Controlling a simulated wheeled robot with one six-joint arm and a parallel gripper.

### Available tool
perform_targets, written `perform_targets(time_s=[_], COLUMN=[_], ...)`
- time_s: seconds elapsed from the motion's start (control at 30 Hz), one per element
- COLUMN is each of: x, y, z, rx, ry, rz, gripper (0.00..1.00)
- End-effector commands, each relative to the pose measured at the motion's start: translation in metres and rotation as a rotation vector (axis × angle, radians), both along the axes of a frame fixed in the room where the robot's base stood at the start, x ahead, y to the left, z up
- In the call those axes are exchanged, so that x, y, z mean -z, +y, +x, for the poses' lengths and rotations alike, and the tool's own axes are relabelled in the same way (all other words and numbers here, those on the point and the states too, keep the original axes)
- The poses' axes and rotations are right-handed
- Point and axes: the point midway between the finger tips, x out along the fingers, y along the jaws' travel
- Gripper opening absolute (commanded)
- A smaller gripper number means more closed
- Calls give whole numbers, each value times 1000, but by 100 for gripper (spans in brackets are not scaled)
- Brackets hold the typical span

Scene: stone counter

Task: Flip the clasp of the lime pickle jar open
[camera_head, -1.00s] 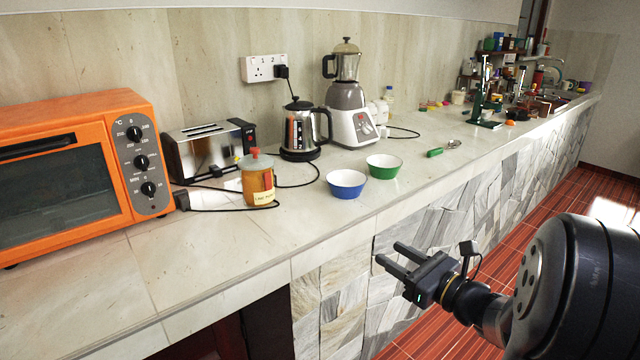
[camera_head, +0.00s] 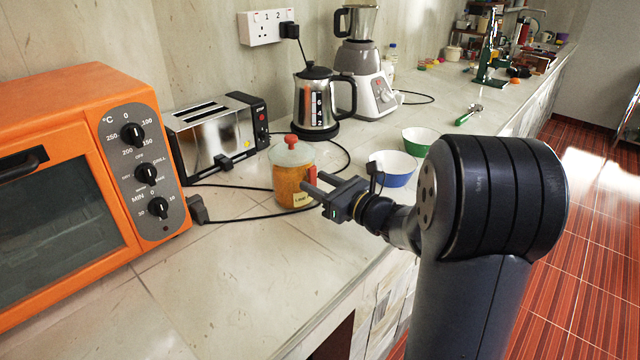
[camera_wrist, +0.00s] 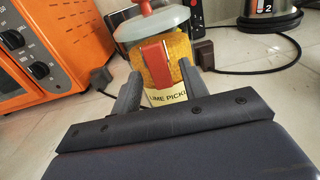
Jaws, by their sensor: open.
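The lime pickle jar (camera_head: 288,180) stands upright on the counter, with orange contents, a pale lid with a red knob, and a cream label. In the wrist view the jar (camera_wrist: 180,76) is straight ahead, and its label reads "LIME PICK…". Its red clasp (camera_wrist: 156,62) lies against the front of the jar below the lid; the clasp (camera_head: 311,176) also shows at the jar's right side in the head view. My gripper (camera_head: 312,184) is open, its fingers pointing at the jar at clasp height. In the wrist view the fingers are on either side of the clasp; contact cannot be told.
An orange oven (camera_head: 70,190) is at the left, a toaster (camera_head: 215,137) and kettle (camera_head: 316,105) behind the jar. A blue bowl (camera_head: 398,178) and green bowl (camera_head: 420,143) stand to the right. A black cable (camera_head: 240,217) curves around the jar. The counter in front is clear.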

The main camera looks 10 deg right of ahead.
Motion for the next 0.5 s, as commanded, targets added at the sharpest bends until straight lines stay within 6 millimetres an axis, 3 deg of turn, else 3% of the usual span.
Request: perform_targets(time_s=[0.17, 0.5], x=[0, 0], y=[0, 0], z=[0, 0], rx=[0, 0], ry=[0, -1], rz=[0, 1], gripper=[42, 14])
